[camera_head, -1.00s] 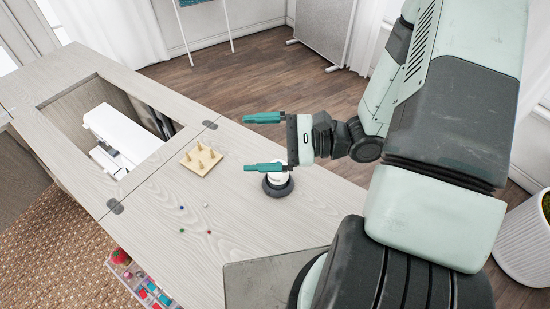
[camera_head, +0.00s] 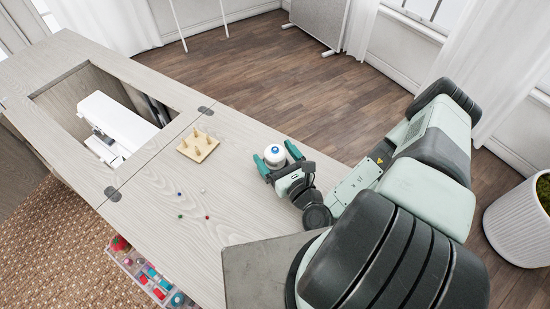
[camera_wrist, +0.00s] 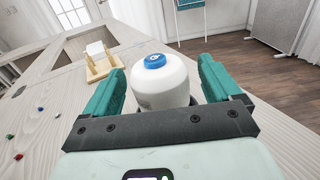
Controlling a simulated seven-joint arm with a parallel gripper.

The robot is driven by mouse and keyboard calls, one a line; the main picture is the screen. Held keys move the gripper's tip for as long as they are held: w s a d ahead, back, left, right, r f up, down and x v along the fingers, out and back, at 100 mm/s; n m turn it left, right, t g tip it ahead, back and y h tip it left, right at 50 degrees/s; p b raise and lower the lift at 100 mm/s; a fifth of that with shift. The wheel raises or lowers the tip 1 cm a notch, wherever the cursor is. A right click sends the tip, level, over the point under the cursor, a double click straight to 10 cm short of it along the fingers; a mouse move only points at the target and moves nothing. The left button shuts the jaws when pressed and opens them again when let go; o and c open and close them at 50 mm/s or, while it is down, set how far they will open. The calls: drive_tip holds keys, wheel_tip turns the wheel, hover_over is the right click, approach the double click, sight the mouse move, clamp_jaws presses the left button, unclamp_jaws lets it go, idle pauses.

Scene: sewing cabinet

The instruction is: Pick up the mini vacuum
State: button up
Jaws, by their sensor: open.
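The mini vacuum (camera_head: 274,154) stands upright on the cabinet top, with a white rounded body and a blue button on top. It also shows in the wrist view (camera_wrist: 160,82), its dark base partly hidden behind my gripper. My gripper (camera_head: 278,160) is open and low at the table, with its teal fingers on either side of the vacuum. In the wrist view the two fingers (camera_wrist: 157,85) flank the white body, and small gaps seem to show on both sides.
A wooden spool rack with pegs (camera_head: 198,147) stands left of the vacuum. Several small colored pins (camera_head: 180,216) lie on the wooden cabinet top (camera_head: 150,190). A white sewing machine (camera_head: 115,125) sits in the opening at the left. A potted plant (camera_head: 520,225) stands on the floor at right.

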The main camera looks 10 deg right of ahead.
drive_tip(key=shift+x, duration=1.1)
drive_tip(key=shift+c, duration=0.5)
drive_tip(key=c, duration=1.2)
